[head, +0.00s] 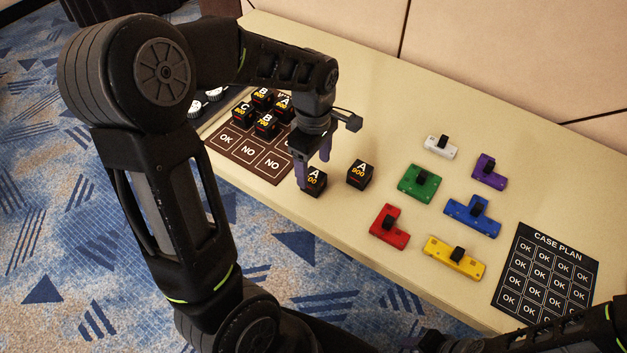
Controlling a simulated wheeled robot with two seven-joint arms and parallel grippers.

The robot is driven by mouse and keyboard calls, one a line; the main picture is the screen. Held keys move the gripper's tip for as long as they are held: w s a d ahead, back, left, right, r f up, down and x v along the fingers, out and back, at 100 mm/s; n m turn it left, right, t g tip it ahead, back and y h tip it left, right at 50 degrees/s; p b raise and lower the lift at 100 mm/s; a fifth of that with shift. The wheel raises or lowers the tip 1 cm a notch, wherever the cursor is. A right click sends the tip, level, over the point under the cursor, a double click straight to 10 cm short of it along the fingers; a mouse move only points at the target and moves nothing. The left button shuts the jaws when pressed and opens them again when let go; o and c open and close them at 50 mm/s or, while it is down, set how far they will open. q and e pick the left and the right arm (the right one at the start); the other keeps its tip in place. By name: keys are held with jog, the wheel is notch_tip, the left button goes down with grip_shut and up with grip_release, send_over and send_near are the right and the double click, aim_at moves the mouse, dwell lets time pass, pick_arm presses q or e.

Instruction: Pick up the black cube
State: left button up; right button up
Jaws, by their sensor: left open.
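Several black cubes with white letters and orange numbers are on the table. One black cube marked A (316,184) stands on the table right of the brown board, directly by my left gripper. My left gripper (312,169) is open, pointing down, with one purple-grey finger at the cube's left side and the other behind it. I cannot tell whether they touch it. A second black cube, marked A 900 (359,174), stands apart to the right. More black cubes (267,124) sit together on the brown board (273,162). My right gripper's fingers do not show.
Right of the cubes lie coloured blocks with black knobs: red (388,229), green (417,184), yellow (451,258), blue (473,217), purple (489,171) and white (439,148). A black CASE PLAN sheet (548,270) lies at the right. The table (400,100) is clear behind the cubes.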

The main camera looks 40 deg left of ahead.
aim_at(315, 176)
pick_arm(q)
notch_tip(315, 176, down, 5)
jog(key=shift+w+f, duration=0.1)
jog(key=shift+w, duration=0.05)
jog(key=shift+d, duration=0.1)
jog(key=shift+c, duration=0.2)
dwell(0.4)
grip_shut()
dwell(0.6)
notch_tip(315, 176, up, 10)
jog(key=shift+r, duration=0.1)
dwell(0.3)
dwell(0.5)
